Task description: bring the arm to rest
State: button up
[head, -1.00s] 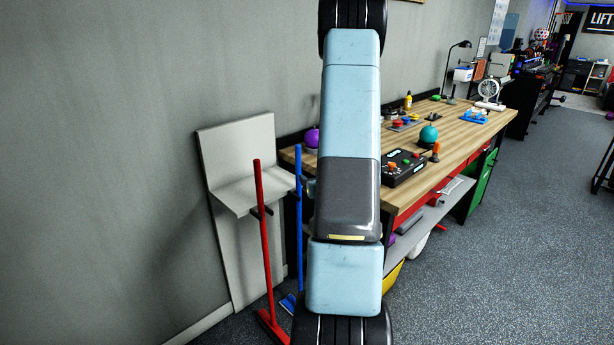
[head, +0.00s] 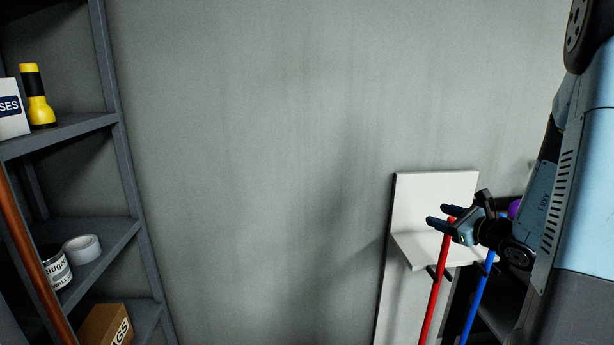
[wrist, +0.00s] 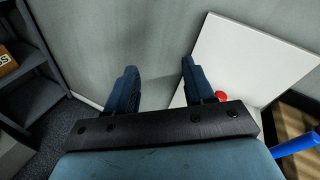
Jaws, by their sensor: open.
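My arm (head: 575,190) is at the right edge of the head view, folded upright with its lower part cut off by the frame. My gripper (head: 439,216) points left, in front of a white panel with a ledge (head: 440,190). In the wrist view, the two dark blue fingers of my gripper (wrist: 158,72) are apart with nothing between them. The tops of a red pole (head: 435,290) and a blue pole (head: 478,300) stand close to my gripper in the head view. I cannot tell whether it touches the red one.
A dark shelf unit (head: 100,240) stands at the left, holding a yellow flashlight (head: 38,100), a tape roll (head: 83,248), a can (head: 55,270) and a cardboard box (head: 105,325). Bare grey wall (head: 250,150) fills the middle. A purple ball (head: 514,208) shows partly behind my arm.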

jog(key=s+a+r+n+g+y, duration=0.1)
jog(key=s+a+r+n+g, duration=0.2)
jog(key=s+a+n+g, duration=0.35)
jog(key=s+a+r+n+g+y, duration=0.2)
jog(key=s+a+r+n+g, duration=0.1)
jog(key=s+a+n, duration=0.65)
jog(key=s+d+r+n+h, duration=0.1)
jog(key=s+r+n+h, duration=0.1)
jog(key=s+n+h, duration=0.3)
jog(key=s+d+r+n+h, duration=0.2)
jog(key=s+r+n+h, duration=0.1)
jog(key=s+n+h, duration=0.2)
jog(key=shift+s+d+r+n+t, duration=0.3)
jog(key=shift+s+t, duration=0.05)
jog(key=shift+s, duration=0.05)
jog(key=shift+c, duration=0.5)
jog(key=shift+c, duration=0.5)
jog(key=shift+d, duration=0.1)
